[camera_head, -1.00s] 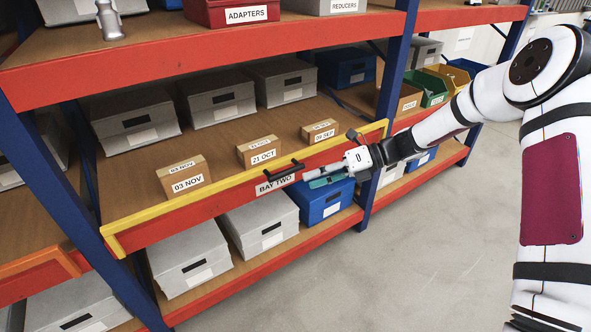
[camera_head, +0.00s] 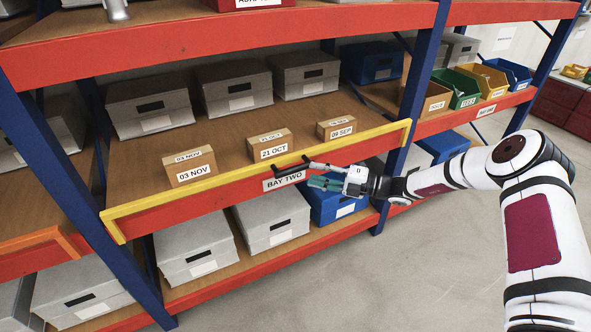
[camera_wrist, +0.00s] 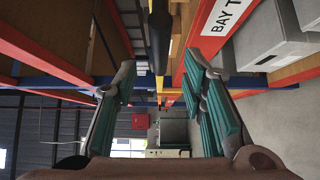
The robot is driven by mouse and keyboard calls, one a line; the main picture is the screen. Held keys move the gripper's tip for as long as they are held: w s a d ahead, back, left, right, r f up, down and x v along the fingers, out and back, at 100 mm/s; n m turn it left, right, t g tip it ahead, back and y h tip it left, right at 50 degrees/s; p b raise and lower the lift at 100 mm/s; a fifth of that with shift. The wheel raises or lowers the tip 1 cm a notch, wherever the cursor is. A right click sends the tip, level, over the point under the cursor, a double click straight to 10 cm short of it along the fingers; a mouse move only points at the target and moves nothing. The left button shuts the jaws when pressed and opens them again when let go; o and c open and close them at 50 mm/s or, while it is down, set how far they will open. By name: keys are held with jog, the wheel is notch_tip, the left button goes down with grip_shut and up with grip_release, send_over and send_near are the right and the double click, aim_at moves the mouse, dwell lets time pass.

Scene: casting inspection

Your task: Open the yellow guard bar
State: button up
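The yellow guard bar (camera_head: 225,179) runs along the front edge of the middle shelf in the head view, with short ends turned back at the left and right. It lies closed across the shelf front, above the BAY TWO label (camera_head: 284,179). A black handle (camera_head: 290,170) sticks out from its middle and also shows in the wrist view (camera_wrist: 160,38). My gripper (camera_head: 310,173) is open just right of the handle. In the wrist view my gripper (camera_wrist: 158,68) has its teal-padded fingers spread on either side of the handle's line. I cannot tell whether they touch it.
Behind the bar stand cartons marked 03 NOV (camera_head: 190,168), 21 OCT (camera_head: 269,148) and 09 SEP (camera_head: 338,128). Grey lidded boxes and a blue box (camera_head: 345,208) sit on the shelf below. A blue upright (camera_head: 425,80) stands right of the bar. The floor (camera_head: 420,270) in front is clear.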

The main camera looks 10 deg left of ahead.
aim_at(295, 170)
jog(key=a, duration=0.2)
jog(key=w+a, duration=0.1)
jog(key=a, duration=0.4)
jog(key=shift+w+a, duration=0.1)
jog(key=shift+w, duration=0.05)
jog(key=shift+c, duration=0.3)
grip_shut()
